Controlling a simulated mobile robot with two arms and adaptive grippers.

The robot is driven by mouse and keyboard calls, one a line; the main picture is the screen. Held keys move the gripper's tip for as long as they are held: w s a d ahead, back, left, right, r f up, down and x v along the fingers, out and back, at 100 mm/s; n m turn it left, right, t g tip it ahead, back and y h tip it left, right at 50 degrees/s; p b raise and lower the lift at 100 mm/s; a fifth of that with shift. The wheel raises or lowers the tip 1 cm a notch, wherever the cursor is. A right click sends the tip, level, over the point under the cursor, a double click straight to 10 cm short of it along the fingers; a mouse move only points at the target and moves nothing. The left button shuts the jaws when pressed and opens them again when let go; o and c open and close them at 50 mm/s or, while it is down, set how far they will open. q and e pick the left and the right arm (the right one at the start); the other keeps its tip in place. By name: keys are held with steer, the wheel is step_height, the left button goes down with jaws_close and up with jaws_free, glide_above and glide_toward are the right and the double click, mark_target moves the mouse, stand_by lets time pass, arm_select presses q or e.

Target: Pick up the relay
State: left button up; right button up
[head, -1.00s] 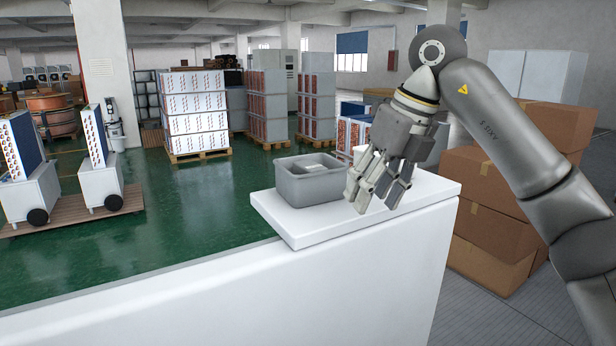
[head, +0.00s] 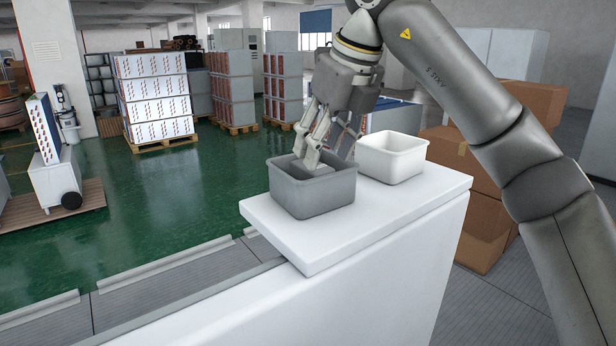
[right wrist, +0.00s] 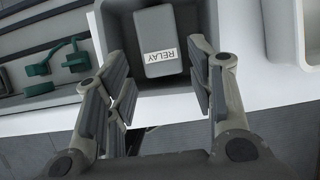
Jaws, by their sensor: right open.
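The relay, a grey block with a white "RELAY" label (right wrist: 160,45), lies inside the grey bin (head: 313,194). In the right wrist view the bin's wall (right wrist: 118,22) shows around the block. My right gripper (head: 325,152) points down into the grey bin, its fingers at the rim and partly hidden by it. In the right wrist view my right gripper (right wrist: 158,75) is open, with fingers on both sides of the relay's near end. I cannot tell whether they touch it. My left gripper is not in view.
A white bin (head: 391,160) stands right beside the grey one on the white counter (head: 400,207). Green parts (right wrist: 58,63) lie left of the bin in the right wrist view. Cardboard boxes (head: 480,185) are stacked behind my right arm. The counter's front right is clear.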

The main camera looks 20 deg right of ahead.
mark_target(319, 168)
steer(key=shift+x, duration=1)
steer(key=shift+w+f, duration=0.15)
steer(key=shift+f, duration=0.25)
steer(key=shift+w+a+f+p, duration=0.1)
steer(key=shift+w+f+p, duration=0.15)
steer(key=shift+p, duration=0.25)
steer(key=p+x, duration=0.2)
steer(key=x, duration=0.2)
steer(key=shift+w+f, duration=0.15)
steer(key=shift+f, duration=0.05)
steer(key=shift+a, duration=0.1)
steer(key=shift+c, duration=0.7)
steer(key=c, duration=0.5)
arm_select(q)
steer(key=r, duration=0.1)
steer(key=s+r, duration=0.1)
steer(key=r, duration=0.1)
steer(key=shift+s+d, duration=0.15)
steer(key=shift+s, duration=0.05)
arm_select(e)
jaws_close()
